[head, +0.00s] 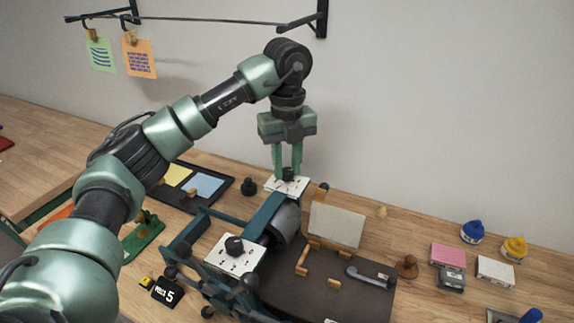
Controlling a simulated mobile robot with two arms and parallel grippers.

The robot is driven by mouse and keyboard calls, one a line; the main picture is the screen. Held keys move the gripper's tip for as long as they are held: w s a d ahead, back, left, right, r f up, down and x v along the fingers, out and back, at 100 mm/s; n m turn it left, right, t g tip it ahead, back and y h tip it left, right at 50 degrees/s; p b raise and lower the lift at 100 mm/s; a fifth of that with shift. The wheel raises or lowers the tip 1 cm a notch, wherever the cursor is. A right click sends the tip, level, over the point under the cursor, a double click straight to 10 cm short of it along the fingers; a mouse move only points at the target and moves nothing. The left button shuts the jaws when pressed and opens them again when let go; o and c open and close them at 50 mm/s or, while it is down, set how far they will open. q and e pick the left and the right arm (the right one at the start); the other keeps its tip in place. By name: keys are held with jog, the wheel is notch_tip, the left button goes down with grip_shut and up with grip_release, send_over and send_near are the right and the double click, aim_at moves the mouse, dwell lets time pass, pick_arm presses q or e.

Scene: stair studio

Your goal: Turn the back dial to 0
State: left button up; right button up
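The back dial (288,173) is a small dark knob on a white marked plate at the far end of the press. My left gripper (287,174) points straight down over this plate, with its two green fingers apart and on either side of the knob. I cannot tell whether the fingers touch the knob. They hide part of it, and its setting is too small to read. The front dial (234,246) is a similar black knob on a nearer white plate (240,263). My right gripper is not in view.
The press has a grey roller (284,222) and a dark bed (335,285). A black card showing a 5 (168,292) stands at its front left. A black tray (221,190) lies behind left. Jars (473,232) and blocks stand right. A wall rail (200,19) hangs above.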

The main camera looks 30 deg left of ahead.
aim_at(287, 170)
pick_arm(q)
jog(key=o, duration=0.4)
jog(key=shift+c, duration=0.2)
jog(key=shift+r, duration=0.1)
notch_tip(287, 170, up, 8)
jog(key=shift+f, duration=0.15)
jog(key=shift+f, duration=0.1)
dwell(0.3)
